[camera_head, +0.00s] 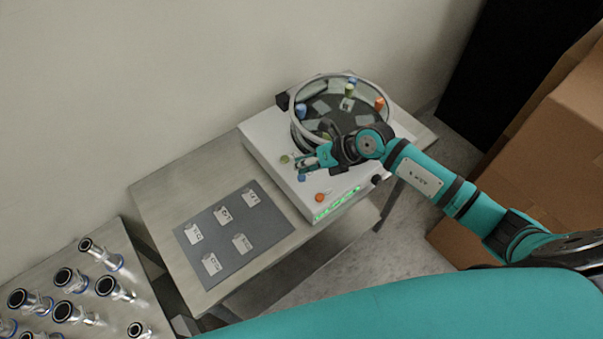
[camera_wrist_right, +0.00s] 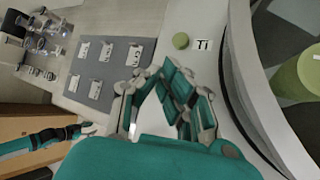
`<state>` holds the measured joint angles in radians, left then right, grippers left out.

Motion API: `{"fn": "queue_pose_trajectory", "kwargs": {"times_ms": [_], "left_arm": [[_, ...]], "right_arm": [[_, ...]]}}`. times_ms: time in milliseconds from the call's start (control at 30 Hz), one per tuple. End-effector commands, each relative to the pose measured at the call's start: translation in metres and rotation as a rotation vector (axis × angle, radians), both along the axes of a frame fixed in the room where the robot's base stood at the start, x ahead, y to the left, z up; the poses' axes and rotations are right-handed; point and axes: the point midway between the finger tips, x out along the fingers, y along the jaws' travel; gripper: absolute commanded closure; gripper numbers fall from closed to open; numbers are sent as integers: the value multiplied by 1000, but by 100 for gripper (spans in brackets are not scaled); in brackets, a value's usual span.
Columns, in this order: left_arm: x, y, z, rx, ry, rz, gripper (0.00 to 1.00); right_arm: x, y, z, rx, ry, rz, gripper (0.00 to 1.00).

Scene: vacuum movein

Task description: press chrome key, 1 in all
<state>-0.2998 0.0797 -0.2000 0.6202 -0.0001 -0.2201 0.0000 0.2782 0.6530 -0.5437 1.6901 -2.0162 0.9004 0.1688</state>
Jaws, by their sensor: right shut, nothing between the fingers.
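The white machine (camera_head: 262,140) stands on the table with a round glass-walled chamber (camera_head: 341,108) on top. On its deck are a green key (camera_head: 285,159), a blue key (camera_head: 302,177) and an orange key (camera_head: 319,197). In the right wrist view the green key (camera_wrist_right: 181,41) has a label (camera_wrist_right: 203,46) reading "Ti". I cannot read which key is chrome. My right gripper (camera_head: 303,162) is shut and empty, low over the deck by the green and blue keys. It also shows in the right wrist view (camera_wrist_right: 166,80), its fingertips together. I cannot tell whether it touches the deck.
A grey mat (camera_head: 233,232) with several labelled pale pieces lies left of the machine. Several metal fittings (camera_head: 73,281) stand on a table at lower left. Cardboard boxes (camera_head: 545,150) stand at right. My left arm (camera_wrist_right: 40,142) shows at lower left in the wrist view.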

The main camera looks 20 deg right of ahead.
Motion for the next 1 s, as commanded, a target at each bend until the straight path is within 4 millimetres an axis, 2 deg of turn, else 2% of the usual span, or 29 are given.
{"fn": "queue_pose_trajectory", "kwargs": {"times_ms": [267,733,1000], "left_arm": [[0,0,3,0,0,0,60],[0,0,43,0,0,0,60],[0,0,43,0,0,0,60]], "right_arm": [[0,0,4,0,-1,0,100],[0,0,49,0,-1,0,100],[0,0,50,0,-1,-1,100]]}}
